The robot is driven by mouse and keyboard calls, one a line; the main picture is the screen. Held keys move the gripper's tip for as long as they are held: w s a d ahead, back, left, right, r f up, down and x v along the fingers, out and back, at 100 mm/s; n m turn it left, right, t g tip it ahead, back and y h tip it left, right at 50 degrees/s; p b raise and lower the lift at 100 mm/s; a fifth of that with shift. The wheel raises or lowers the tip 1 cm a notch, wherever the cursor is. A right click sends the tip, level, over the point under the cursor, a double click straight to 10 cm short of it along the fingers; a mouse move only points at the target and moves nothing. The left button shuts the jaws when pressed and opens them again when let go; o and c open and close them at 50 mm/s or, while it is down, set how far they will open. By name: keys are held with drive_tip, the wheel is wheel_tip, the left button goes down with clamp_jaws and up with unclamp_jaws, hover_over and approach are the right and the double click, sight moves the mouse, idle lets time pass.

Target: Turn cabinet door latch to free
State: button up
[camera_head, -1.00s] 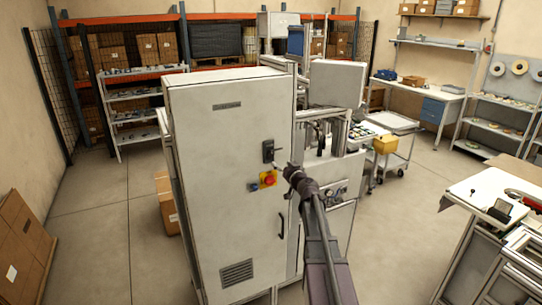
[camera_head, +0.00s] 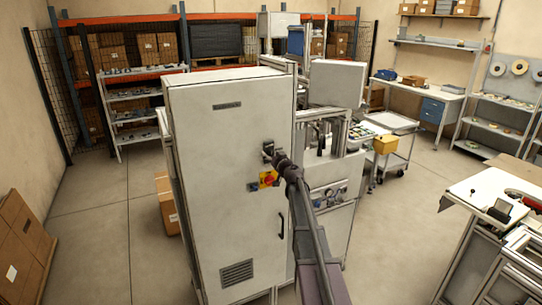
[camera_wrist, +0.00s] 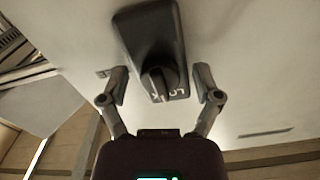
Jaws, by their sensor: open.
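The cabinet door (camera_head: 222,190) is a tall pale grey panel, standing shut. Its latch (camera_head: 267,146) is a dark fitting near the right edge, partly covered by my gripper (camera_head: 274,156). In the wrist view the latch plate (camera_wrist: 148,32) is dark and rounded, with a turning knob (camera_wrist: 158,80) at its lower end. Light letters show beside the knob, only partly readable. My gripper (camera_wrist: 160,80) is open, with one finger on each side of the knob in the picture. Gaps show between both fingers and the knob; it is not gripped.
A red knob on a yellow plate (camera_head: 267,179) sits just below the latch. A dark door handle (camera_head: 281,226) is lower down. A machine frame (camera_head: 335,185) stands close on the right. The floor (camera_head: 105,240) left of the cabinet is open.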

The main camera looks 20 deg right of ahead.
clamp_jaws()
drive_tip(key=shift+m, duration=0.5)
drive_tip(key=m, duration=1.2)
drive_tip(key=shift+r+m, duration=0.1)
drive_tip(key=shift+m, duration=0.2)
drive_tip(key=m, duration=0.4)
drive_tip(key=shift+m, duration=0.3)
